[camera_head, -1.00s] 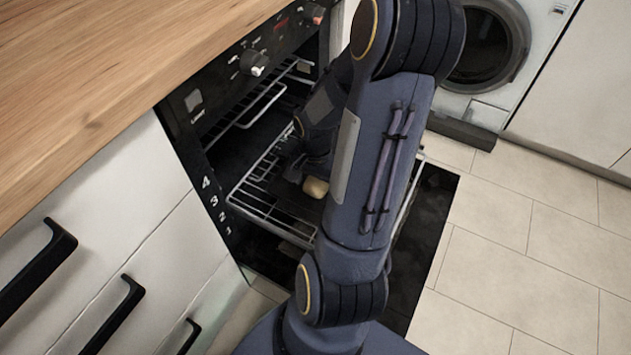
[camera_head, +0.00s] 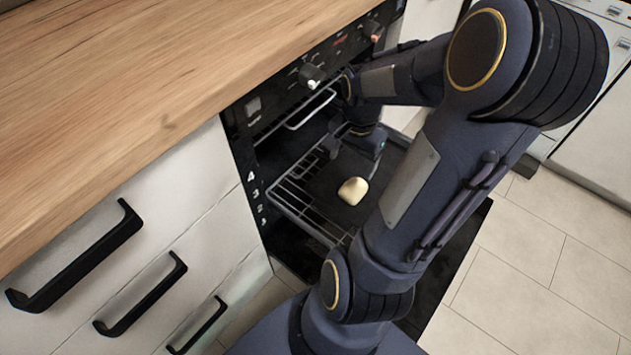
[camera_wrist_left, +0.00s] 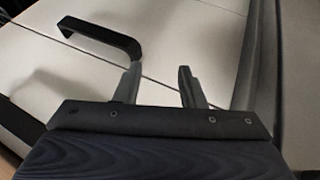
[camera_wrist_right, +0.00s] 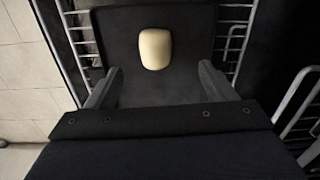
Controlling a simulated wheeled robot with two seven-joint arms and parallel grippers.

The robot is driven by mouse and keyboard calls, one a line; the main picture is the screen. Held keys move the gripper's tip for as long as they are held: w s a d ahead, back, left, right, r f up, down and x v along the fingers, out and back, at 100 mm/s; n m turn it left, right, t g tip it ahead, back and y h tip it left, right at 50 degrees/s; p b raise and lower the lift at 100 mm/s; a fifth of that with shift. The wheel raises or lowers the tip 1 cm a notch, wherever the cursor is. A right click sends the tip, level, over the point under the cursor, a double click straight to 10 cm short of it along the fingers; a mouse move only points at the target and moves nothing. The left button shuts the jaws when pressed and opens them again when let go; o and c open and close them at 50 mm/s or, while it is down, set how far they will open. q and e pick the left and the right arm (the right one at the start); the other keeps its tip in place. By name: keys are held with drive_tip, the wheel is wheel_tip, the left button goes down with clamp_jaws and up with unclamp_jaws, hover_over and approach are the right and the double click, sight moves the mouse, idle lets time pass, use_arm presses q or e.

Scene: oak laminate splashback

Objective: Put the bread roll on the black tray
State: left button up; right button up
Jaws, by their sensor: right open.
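The bread roll (camera_head: 352,190), pale and rounded, rests on the black tray (camera_head: 325,186), which lies on the oven rack. In the right wrist view the roll (camera_wrist_right: 155,49) sits on the flat dark tray (camera_wrist_right: 115,35), just beyond the fingertips and apart from them. My right gripper (camera_head: 352,150) is open and empty, behind the roll in the head view; its spread fingers show in the right wrist view (camera_wrist_right: 160,72). My left gripper (camera_wrist_left: 159,72) is open and empty in front of the white drawer fronts. My right arm hides part of the rack's right side.
The oven rack (camera_head: 292,203) is pulled out, with another rack (camera_head: 312,108) above it. The control panel with knobs (camera_head: 312,76) and the wooden worktop (camera_head: 120,90) are left of my right arm. Drawers with black handles (camera_head: 85,262) stand at the left. Tiled floor is free at right.

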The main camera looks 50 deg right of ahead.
drive_tip(key=s+a+r+n+t+y, duration=0.1)
drive_tip(key=a+r+n+t+y, duration=0.1)
drive_tip(key=a+r+n, duration=0.2)
drive_tip(key=s+a+r+n+t+y, duration=0.1)
drive_tip(key=a+r+n+t, duration=0.2)
drive_tip(key=a+n, duration=0.7)
drive_tip(key=a+r, duration=0.2)
drive_tip(key=a, duration=0.5)
drive_tip(key=shift+s+a+r+n+y, duration=0.2)
drive_tip(key=shift+s+a+n+y, duration=0.15)
drive_tip(key=shift+s+n+y, duration=0.05)
